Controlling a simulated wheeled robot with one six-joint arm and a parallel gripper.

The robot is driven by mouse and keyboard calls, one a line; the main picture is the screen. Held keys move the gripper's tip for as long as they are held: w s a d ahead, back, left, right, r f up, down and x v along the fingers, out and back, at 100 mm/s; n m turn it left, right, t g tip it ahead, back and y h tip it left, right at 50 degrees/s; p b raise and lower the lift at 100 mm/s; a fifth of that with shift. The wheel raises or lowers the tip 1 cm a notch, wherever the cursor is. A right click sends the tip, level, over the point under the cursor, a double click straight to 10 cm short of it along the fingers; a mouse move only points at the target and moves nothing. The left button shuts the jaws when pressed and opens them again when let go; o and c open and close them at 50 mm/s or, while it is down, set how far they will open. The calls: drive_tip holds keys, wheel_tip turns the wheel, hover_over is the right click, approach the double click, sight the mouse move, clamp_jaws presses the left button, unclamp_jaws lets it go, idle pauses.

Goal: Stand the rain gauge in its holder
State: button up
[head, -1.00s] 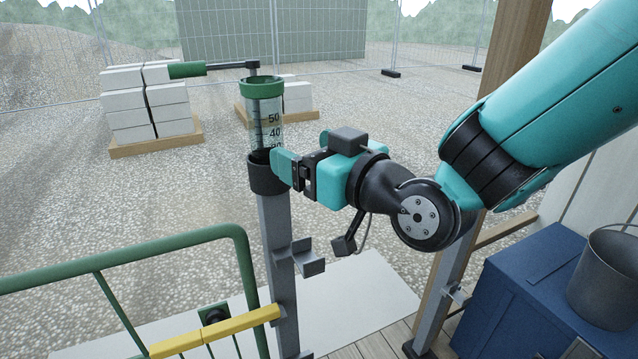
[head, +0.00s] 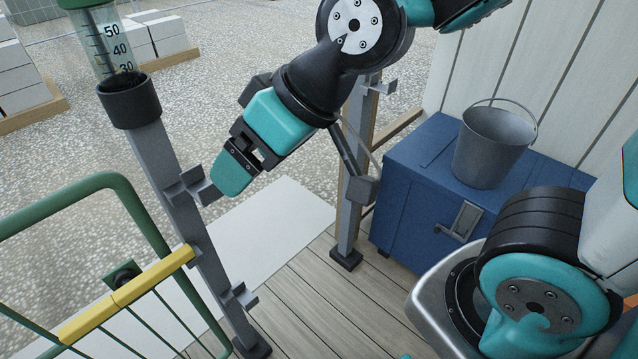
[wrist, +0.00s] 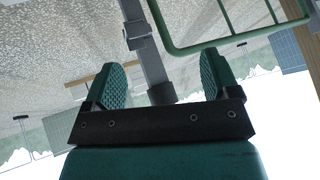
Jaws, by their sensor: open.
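The rain gauge (head: 113,48), a clear tube with black numbers and a green top collar, stands upright in the black cup holder (head: 130,104) at the upper left of the head view. The holder sits on top of a grey post (head: 165,160). My gripper (head: 232,180) is open and empty, below and right of the holder, pointing down and left beside a bracket on the post. In the wrist view, my gripper's two green fingers (wrist: 160,85) are apart. The grey post (wrist: 152,60) shows between and beyond them. The gauge is not clearly visible there.
A green gate rail (head: 90,190) with a yellow bar (head: 128,293) stands left of the post. A blue chest (head: 420,170) with a metal bucket (head: 492,145) is at the right. A pale slab (head: 265,235) and plank floor lie below.

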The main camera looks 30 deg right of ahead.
drive_tip(key=s+d+g+h, duration=0.2)
drive_tip(key=s+d+g, duration=0.2)
drive_tip(key=s, duration=0.3)
drive_tip(key=shift+s+f, duration=0.35)
idle(0.7)
